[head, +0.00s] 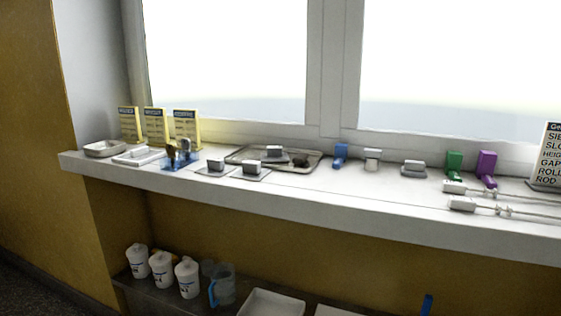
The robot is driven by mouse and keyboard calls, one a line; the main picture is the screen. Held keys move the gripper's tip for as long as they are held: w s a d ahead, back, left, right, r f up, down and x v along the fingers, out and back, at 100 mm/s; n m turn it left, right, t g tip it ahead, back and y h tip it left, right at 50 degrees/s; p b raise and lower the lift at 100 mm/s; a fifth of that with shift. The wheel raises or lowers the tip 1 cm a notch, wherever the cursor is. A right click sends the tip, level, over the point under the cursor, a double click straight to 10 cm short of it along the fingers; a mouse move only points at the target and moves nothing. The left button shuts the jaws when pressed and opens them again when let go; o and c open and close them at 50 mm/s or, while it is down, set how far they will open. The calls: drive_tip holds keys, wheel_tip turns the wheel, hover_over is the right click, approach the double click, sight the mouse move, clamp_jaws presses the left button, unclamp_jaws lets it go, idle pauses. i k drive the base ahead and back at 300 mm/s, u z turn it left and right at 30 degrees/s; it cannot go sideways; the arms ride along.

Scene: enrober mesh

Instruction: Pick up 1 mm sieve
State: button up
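I cannot make out which thing is the 1 mm sieve; no readable size mark shows at this scale. Small coloured pieces stand on the white sill: a blue one (340,155), a green one (453,164) and a purple one (487,168). A pale block-like piece (372,159) stands right of the blue one, and a grey block on a flat base (413,169) lies further right. Two white-handled tools with thin rods (462,204) lie at the right. My gripper is not in view.
The white sill (330,198) runs below the window. A metal tray (313,156), a shallow dish (104,149) and yellow cards (155,126) stand on its left half. A lettered sign (549,160) stands far right. White lidded pots (162,268) and a jug (222,286) sit on the lower shelf.

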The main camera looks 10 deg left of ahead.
sight(216, 167)
drive_tip(key=z, duration=2.95)
drive_tip(key=k, duration=2.9)
drive_tip(key=u, duration=1.9)
